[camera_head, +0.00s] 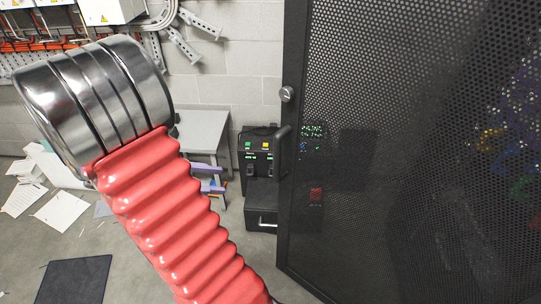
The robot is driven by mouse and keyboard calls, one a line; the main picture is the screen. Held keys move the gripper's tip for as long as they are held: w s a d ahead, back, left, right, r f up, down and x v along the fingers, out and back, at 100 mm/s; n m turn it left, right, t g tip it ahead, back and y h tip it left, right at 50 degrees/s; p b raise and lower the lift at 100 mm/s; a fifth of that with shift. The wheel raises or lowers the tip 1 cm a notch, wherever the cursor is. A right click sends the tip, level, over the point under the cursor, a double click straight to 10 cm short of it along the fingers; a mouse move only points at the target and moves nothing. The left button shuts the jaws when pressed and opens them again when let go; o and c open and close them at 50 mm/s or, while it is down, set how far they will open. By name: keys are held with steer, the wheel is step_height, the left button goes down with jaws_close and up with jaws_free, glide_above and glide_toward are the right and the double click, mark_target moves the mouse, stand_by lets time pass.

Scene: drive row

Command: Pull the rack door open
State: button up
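The rack door (420,215) is a tall dark perforated mesh panel in a black frame, filling the right of the head view. A small round silver knob (287,93) sits high on its left frame edge. A dark curved handle (283,148) shows lower on that edge, partly lost against the black equipment behind. I cannot tell whether the door is latched or ajar. My arm, with a red ribbed sleeve and a silver metal joint, crosses the left half of the view, apart from the door in the picture. My gripper is out of view.
A black unit with green lights (260,150) stands beside the door's left edge, near a grey table (203,125). Papers (60,211) and a dark mat (75,281) lie on the left floor. Coloured cables (520,135) show through the mesh.

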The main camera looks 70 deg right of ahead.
mark_target(277, 158)
steer(key=s+d+f+n+g+h, duration=0.1)
steer(key=d+f+n+g+h, duration=0.1)
steer(key=d, duration=0.6)
steer(key=shift+s+d+f+n+g, duration=0.25)
steer(key=shift+f+g, duration=0.3)
steer(key=shift+g, duration=0.45)
steer(key=shift+s, duration=0.1)
steer(key=x, duration=1.3)
steer(key=shift+s+d+r, duration=0.2)
steer(key=shift+s+d, duration=0.05)
steer(key=shift+s, duration=0.05)
jaws_close()
